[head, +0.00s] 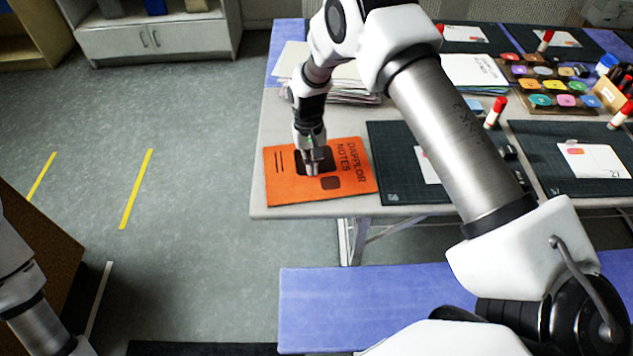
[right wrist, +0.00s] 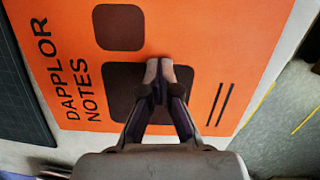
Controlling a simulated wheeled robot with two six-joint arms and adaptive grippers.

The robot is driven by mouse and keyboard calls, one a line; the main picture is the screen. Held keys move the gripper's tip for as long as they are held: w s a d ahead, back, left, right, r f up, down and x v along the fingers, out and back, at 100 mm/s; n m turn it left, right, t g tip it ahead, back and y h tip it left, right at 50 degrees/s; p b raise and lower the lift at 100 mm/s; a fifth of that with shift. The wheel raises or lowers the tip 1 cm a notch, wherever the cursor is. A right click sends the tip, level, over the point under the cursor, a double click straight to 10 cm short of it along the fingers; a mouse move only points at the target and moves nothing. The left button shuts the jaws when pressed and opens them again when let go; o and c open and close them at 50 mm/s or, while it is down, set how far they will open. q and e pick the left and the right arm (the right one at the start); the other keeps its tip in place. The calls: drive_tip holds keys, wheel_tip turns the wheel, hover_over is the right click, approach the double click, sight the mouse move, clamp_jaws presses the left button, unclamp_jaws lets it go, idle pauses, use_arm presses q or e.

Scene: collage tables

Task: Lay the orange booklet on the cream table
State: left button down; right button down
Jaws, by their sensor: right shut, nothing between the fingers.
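The orange booklet (head: 352,183), marked "DAPPLOR NOTES", lies flat near the left front corner of the cream table (head: 275,125). It also fills most of the right wrist view (right wrist: 210,30). My right gripper (head: 312,170) points down over the dark square on the booklet's cover, with its fingertips together and nothing between them. In the right wrist view the closed fingertips (right wrist: 160,68) are over that same dark square. I cannot tell whether they touch the cover. My left gripper is out of view; only part of my left arm shows at the lower left.
Dark cutting mats (head: 395,150) lie right of the booklet. A paper stack (head: 340,85) lies behind it. A blue bench (head: 360,310) runs along the front.

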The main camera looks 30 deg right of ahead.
drive_tip(key=shift+w+d+f, duration=0.15)
drive_tip(key=shift+w+f, duration=0.1)
drive_tip(key=shift+w, duration=0.35)
drive_tip(key=shift+w+r, duration=0.1)
drive_tip(key=shift+r, duration=0.05)
drive_tip(key=shift+r+p, duration=0.7)
drive_tip(key=shift+r, duration=0.15)
drive_tip(key=w+b, duration=0.1)
drive_tip(key=w, duration=0.2)
drive_tip(key=w+d+b, duration=0.1)
drive_tip(key=w+b, duration=0.1)
drive_tip(key=w, duration=0.2)
drive_tip(key=w+d+b, duration=0.1)
drive_tip(key=w, duration=0.2)
drive_tip(key=shift+w+d+f, duration=0.25)
drive_tip(key=shift+w+f, duration=0.05)
drive_tip(key=shift+f, duration=0.05)
drive_tip(key=shift+w+d+r+b, duration=0.1)
drive_tip(key=shift+w+r+b, duration=0.05)
drive_tip(key=shift+w+b, duration=0.35)
drive_tip(key=shift+r, duration=0.1)
